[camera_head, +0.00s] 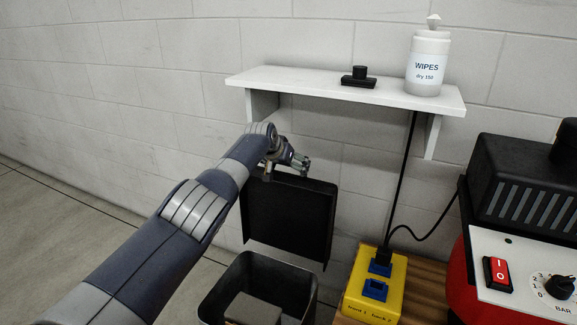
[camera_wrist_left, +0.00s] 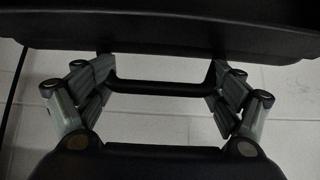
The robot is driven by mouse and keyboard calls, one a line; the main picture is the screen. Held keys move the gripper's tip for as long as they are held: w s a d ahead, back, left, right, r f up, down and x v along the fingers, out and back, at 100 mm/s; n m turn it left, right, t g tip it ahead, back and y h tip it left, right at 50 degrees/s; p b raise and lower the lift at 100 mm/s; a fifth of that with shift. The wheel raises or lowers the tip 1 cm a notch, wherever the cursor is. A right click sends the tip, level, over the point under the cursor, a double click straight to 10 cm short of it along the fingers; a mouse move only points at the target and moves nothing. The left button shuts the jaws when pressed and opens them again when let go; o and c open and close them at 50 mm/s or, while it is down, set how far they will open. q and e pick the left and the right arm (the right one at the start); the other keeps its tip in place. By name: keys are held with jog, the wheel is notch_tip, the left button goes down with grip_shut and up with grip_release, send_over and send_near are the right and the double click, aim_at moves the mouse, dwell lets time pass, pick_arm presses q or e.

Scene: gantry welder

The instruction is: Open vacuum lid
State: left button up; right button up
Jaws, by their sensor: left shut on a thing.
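A dark, flat lid (camera_head: 290,215) stands about upright above the back of an open black box (camera_head: 243,268). The box's inside is partly in view, with a brownish block (camera_head: 252,309) in it. My left gripper (camera_head: 296,164) is at the lid's top edge. In the left wrist view its fingers (camera_wrist_left: 160,84) sit at either end of a dark bar handle (camera_wrist_left: 165,88), shut on it. The lid's dark edge (camera_wrist_left: 160,48) runs across the top of that view. My right gripper is not in view.
A white shelf (camera_head: 310,85) above holds a wipes tub (camera_head: 428,65) and a small black knobbed piece (camera_head: 358,78). A yellow socket box (camera_head: 374,290) with a plugged cable is right of the black box. A red machine (camera_head: 459,275) with switch and dial is farther right.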

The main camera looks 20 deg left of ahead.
pick_arm(q)
jog(key=shift+w+r, duration=0.15)
jog(key=shift+r, duration=0.3)
jog(key=o, duration=1.4)
jog(key=shift+s, duration=0.2)
jog(key=shift+f, duration=0.2)
jog(key=v, duration=1.2)
